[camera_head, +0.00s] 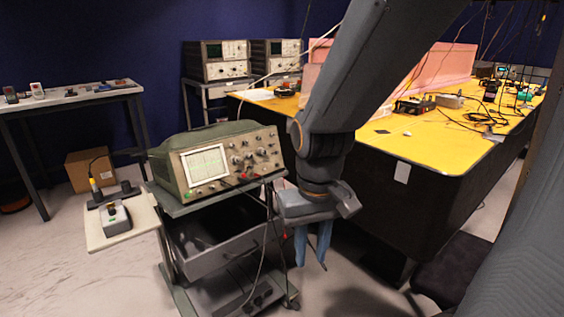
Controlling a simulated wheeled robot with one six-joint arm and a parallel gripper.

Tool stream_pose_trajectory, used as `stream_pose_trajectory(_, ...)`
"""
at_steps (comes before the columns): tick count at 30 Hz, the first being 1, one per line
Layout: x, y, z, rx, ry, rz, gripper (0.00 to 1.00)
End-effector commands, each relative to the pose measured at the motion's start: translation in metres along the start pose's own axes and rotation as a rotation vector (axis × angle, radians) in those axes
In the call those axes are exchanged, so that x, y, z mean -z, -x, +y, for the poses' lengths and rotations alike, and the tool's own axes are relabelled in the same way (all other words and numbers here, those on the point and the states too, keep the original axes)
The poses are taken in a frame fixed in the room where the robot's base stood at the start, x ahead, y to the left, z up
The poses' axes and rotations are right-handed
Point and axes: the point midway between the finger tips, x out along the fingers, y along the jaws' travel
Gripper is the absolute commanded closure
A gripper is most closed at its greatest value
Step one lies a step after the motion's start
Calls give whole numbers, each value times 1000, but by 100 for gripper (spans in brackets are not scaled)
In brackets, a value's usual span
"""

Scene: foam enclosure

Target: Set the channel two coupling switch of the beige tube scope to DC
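The beige tube scope (222,160) has a green case and a beige front panel with a lit grid screen (204,165) at its left and several knobs at its right. It stands on top of a grey-green cart (184,208) left of centre. The channel two coupling switch is too small to make out. My gripper (311,264) hangs to the right of the scope and lower than its panel, fingers pointing down. The two blue-grey fingers are apart with nothing between them. It is clear of the scope.
The cart has an open drawer (215,258), hanging cables and a side shelf (101,236) with small devices. A yellow-topped table (440,146) with a dark side stands right of my arm. Two similar scopes (226,60) stand at the back.

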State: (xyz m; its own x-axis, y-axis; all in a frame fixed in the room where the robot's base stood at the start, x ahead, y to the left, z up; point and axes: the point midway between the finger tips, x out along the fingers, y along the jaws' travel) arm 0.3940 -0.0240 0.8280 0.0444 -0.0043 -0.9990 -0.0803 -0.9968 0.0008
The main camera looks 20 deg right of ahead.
Motion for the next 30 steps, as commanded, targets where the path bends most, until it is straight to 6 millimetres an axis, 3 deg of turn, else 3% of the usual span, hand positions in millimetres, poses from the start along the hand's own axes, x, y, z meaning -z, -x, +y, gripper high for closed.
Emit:
stream_pose_trajectory(5, 63, -1, 19, -48, 43, 182, 75)
stream_pose_trajectory(9, 132, 1, 31, -65, 108, 398, 75)
stream_pose_trajectory(16, 221, 16, 19, 11, 233, 749, 75)
stream_pose_trajectory(21, 254, 33, -3, 123, 301, 958, 75)
stream_pose_trajectory(30, 268, 49, -24, 238, 340, 1114, 75)
